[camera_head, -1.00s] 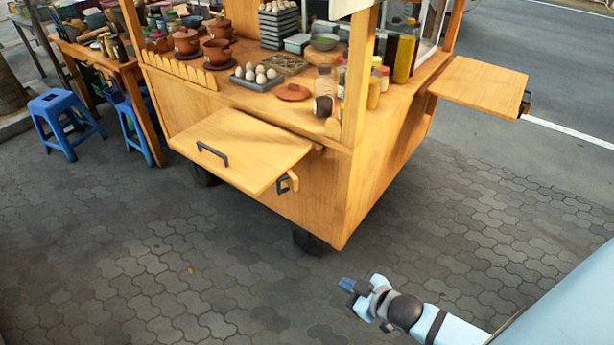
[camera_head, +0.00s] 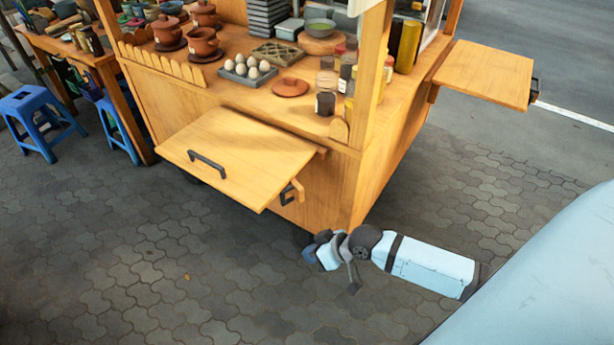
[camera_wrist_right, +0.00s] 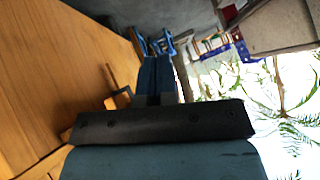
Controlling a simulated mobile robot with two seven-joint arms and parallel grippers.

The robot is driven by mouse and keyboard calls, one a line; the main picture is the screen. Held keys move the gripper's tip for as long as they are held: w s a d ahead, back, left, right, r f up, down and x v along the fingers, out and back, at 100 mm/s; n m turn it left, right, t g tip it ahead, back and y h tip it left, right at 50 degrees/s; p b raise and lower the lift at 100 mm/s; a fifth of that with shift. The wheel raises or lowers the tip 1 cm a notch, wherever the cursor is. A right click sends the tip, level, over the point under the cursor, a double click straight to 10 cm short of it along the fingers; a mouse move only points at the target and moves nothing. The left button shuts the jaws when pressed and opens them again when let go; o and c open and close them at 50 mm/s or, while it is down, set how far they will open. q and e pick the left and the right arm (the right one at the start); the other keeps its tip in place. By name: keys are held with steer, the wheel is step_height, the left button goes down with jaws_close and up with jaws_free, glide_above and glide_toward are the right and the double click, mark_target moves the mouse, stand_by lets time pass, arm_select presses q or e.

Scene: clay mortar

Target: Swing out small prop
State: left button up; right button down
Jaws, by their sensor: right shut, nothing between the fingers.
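The small wooden prop (camera_head: 296,188) with a dark handle (camera_head: 286,196) shows at the cart front, under the right corner of the lowered wooden flap (camera_head: 235,155). My left gripper is not in view.
The cart (camera_head: 325,185) carries pots, eggs (camera_head: 248,68) and bottles on its top. A side flap (camera_head: 487,75) sticks out at the right. Blue stools (camera_head: 40,120) stand at the left. The paving (camera_head: 130,250) in front is clear.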

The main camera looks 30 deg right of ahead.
steer(key=w+d+r+m+g, duration=0.1)
steer(key=w+d+r, duration=0.55)
steer(key=d, duration=0.35)
steer(key=w+d+r+m+g, duration=0.1)
steer(key=w+d+r+g, duration=0.1)
steer(key=w+d+r, duration=0.45)
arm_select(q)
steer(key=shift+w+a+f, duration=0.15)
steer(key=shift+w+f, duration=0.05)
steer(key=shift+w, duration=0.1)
arm_select(e)
steer(key=s+a+x, duration=0.1)
steer(key=x, duration=0.9)
steer(key=shift+s+a, duration=0.15)
steer(key=shift+s, duration=0.1)
steer(key=shift+r, duration=0.15)
